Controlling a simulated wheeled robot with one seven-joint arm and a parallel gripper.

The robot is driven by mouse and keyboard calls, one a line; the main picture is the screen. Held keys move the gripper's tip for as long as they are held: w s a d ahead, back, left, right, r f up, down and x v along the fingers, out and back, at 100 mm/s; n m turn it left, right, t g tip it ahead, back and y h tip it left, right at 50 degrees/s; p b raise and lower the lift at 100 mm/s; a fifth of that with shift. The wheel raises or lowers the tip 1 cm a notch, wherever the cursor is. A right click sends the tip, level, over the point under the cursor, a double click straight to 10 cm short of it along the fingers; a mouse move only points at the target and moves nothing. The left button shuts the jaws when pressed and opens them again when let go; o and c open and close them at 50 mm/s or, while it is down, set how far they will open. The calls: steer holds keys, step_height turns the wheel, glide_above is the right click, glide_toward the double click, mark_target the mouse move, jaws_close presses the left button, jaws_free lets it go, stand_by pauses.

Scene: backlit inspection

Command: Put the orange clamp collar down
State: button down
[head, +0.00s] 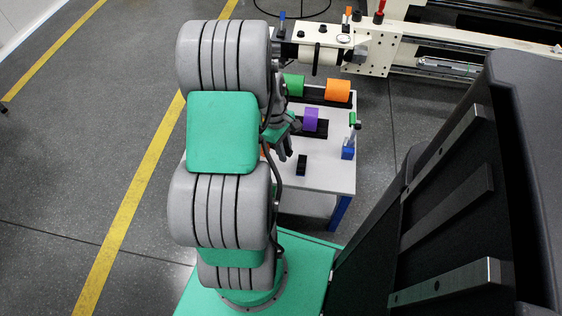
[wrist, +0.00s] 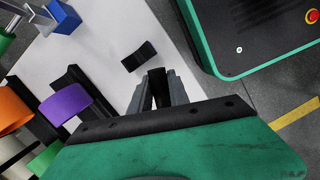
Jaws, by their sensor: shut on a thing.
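An orange cylindrical piece (head: 338,90), the only large orange thing I see, lies on a black cradle at the back right of the white table. It also shows at the left edge of the wrist view (wrist: 12,108). I cannot tell if it is the clamp collar. My gripper (wrist: 158,82) is shut on a dark thing (wrist: 157,77) between its fingers; no orange shows there, and its shape is mostly hidden. In the head view my gripper (head: 286,150) is low over the table's left part, partly behind my arm. A small black block (wrist: 139,57) lies beside the fingertips.
The white table (head: 328,178) has bare room at its front and right. A purple piece (head: 311,119) and a green piece (head: 294,84) sit on black cradles. A blue block (head: 348,150) with a post stands at the right edge. A cream machine (head: 390,52) stands behind.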

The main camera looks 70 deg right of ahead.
steer(key=shift+w+f, duration=0.25)
steer(key=shift+f, duration=0.05)
steer(key=shift+w+a+f+b, duration=0.1)
steer(key=shift+f+b, duration=0.35)
steer(key=shift+f, duration=0.45)
steer(key=shift+w+a+f+b, duration=0.1)
steer(key=shift+f+b, duration=0.35)
steer(key=shift+f, duration=0.4)
steer(key=shift+f, duration=0.15)
steer(key=c, duration=1.3)
jaws_free()
steer(key=shift+o, duration=0.2)
